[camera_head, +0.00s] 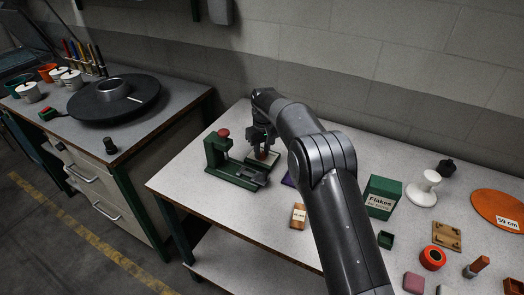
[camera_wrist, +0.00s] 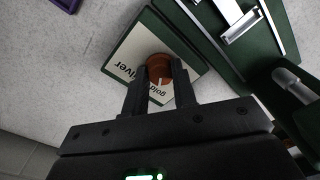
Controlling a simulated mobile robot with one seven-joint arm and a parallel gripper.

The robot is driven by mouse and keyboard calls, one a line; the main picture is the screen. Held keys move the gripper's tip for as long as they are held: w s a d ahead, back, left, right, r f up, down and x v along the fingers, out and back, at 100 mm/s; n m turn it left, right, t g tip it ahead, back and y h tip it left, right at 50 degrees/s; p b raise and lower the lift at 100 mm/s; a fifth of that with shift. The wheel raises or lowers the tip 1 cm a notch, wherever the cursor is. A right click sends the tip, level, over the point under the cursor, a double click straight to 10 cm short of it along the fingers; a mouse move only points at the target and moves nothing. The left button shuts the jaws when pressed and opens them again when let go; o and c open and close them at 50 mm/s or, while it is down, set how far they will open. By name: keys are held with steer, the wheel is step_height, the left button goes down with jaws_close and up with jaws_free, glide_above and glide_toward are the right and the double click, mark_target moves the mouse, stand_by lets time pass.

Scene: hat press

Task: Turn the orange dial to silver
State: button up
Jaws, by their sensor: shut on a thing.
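The orange dial (camera_wrist: 159,66) sits on a plate with a cream face and green edge (camera_wrist: 196,62) in the wrist view. The plate carries the words "silver" and "gold"; part of the face is hidden by my fingers. My gripper (camera_wrist: 160,82) is shut on the dial, one finger on each side. A pale pointer mark shows on the dial between the fingers, near the word "gold". In the head view the plate (camera_head: 266,160) lies on the table beside the green press, and my gripper (camera_head: 264,150) is over it; the dial itself is hard to see there.
The green press (camera_head: 232,172) with a red knob stands close left of the plate. The table's front left is clear.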

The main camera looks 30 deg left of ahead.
mark_target(263, 154)
steer(key=m, duration=0.6)
steer(key=shift+m, duration=0.3)
steer(key=m, duration=0.6)
steer(key=shift+s, duration=0.1)
stand_by(0.4)
steer(key=o, duration=1)
step_height(263, 154, up, 11)
steer(key=shift+d, duration=0.2)
